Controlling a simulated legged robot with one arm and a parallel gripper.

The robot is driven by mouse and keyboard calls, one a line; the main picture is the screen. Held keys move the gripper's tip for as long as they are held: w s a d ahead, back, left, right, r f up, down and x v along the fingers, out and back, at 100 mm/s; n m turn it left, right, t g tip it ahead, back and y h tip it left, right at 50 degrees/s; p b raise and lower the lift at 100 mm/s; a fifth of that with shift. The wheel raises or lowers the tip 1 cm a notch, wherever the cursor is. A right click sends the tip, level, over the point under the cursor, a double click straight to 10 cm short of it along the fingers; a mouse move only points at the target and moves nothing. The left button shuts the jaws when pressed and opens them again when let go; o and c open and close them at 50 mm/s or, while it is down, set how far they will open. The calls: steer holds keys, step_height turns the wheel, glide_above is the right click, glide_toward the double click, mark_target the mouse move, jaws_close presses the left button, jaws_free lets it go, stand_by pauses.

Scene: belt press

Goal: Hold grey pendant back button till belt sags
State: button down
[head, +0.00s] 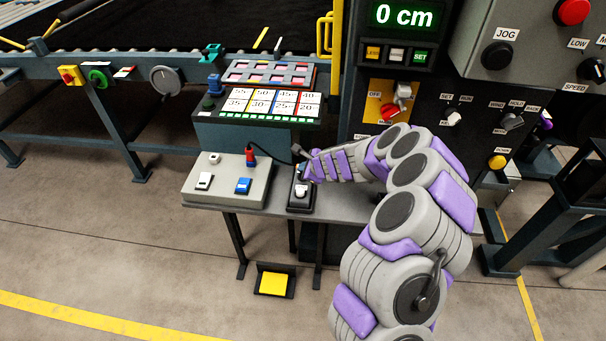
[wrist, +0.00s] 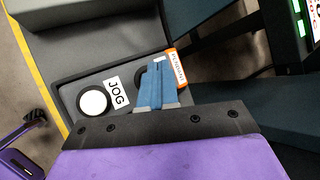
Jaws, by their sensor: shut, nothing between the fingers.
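The pendant (head: 293,205) is a small dark box on the grey table, with an orange label reading PENDANT at one end. In the wrist view the pendant (wrist: 92,80) shows a white round button (wrist: 93,102) beside a JOG label. A second, dark round button shows partly behind my fingers; whether it is the grey back button I cannot tell. My gripper (head: 306,172) is shut and empty over the pendant's far end. Its blue fingertips (wrist: 160,68) are together over the dark button; contact cannot be told. The black belt (head: 190,25) runs across the back.
A grey box (head: 228,190) with switches stands left of the pendant. A numbered button panel (head: 262,103) is behind. A control cabinet at right has a display (head: 403,15) reading 0 cm. A yellow pedal (head: 274,283) lies on the floor below.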

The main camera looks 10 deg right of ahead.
steer(key=shift+f+b, duration=0.3)
steer(key=shift+f, duration=0.15)
stand_by(3.3)
steer(key=shift+r, duration=0.15)
stand_by(2.4)
steer(key=shift+r+p, duration=0.75)
steer(key=shift+p, duration=0.1)
steer(key=shift+r+p, duration=2.25)
steer(key=shift+r, duration=0.25)
